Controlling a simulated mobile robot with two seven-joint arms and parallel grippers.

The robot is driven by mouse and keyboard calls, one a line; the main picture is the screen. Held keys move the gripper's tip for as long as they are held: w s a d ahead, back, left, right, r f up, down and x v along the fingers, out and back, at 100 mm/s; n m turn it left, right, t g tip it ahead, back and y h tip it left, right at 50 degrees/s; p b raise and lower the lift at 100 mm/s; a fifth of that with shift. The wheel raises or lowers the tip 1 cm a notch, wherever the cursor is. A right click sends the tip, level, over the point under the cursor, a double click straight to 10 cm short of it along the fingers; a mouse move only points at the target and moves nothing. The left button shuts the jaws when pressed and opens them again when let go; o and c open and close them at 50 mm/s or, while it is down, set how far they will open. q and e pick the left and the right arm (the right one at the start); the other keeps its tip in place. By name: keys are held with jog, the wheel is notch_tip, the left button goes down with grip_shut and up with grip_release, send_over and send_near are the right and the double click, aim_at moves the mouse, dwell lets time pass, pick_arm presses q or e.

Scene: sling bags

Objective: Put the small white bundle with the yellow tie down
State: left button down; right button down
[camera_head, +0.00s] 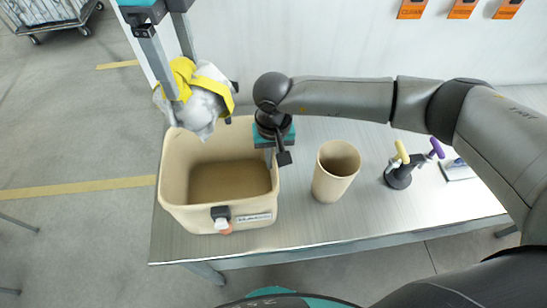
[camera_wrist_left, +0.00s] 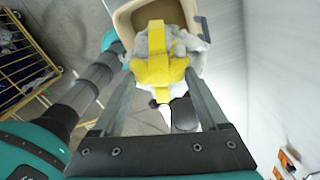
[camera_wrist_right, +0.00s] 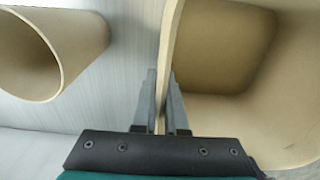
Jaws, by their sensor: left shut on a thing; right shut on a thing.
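The small white bundle with the yellow tie (camera_head: 208,103) hangs in my left gripper (camera_head: 182,88), over the far left rim of a beige bin (camera_head: 190,212). In the left wrist view the bundle (camera_wrist_left: 155,66) sits between the two fingers (camera_wrist_left: 160,85), its yellow strap facing the camera. The bin's floor looks empty. My right gripper (camera_head: 272,152) is at the bin's right side; in the right wrist view its fingers (camera_wrist_right: 163,85) straddle and pinch the bin wall (camera_wrist_right: 169,45). Part of the far rim is hidden by the bundle.
A beige cup (camera_head: 333,178) stands on the metal table (camera_head: 330,232) right of the bin. A dark holder with yellow- and purple-handled tools (camera_head: 398,177) stands farther right. Orange tags (camera_head: 462,9) hang on the back wall. Bare table lies in front of the cup.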

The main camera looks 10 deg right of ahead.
aim_at(216, 154)
dwell(0.6)
pick_arm(q)
jog(key=f+n, duration=0.1)
jog(key=f, duration=0.2)
jog(key=w+f+n, duration=0.1)
jog(key=f, duration=0.3)
jog(key=d+f+n, duration=0.1)
jog(key=f, duration=0.2)
jog(key=shift+w+f+n+h, duration=0.2)
jog(key=shift+n+h, duration=0.1)
jog(key=shift+n, duration=0.1)
jog(key=f+n, duration=0.1)
jog(key=f, duration=0.3)
jog(key=s+f+n, duration=0.1)
jog(key=f+n, duration=0.1)
jog(key=f, duration=0.3)
jog(key=f+n, duration=0.1)
jog(key=f, duration=0.3)
jog(key=shift+s+f+n, duration=0.2)
jog(key=shift+s+n, duration=0.1)
jog(key=shift+s, duration=0.05)
notch_tip(216, 154, down, 10)
jog(key=shift+f, duration=0.1)
grip_release()
jog(key=shift+f, duration=0.15)
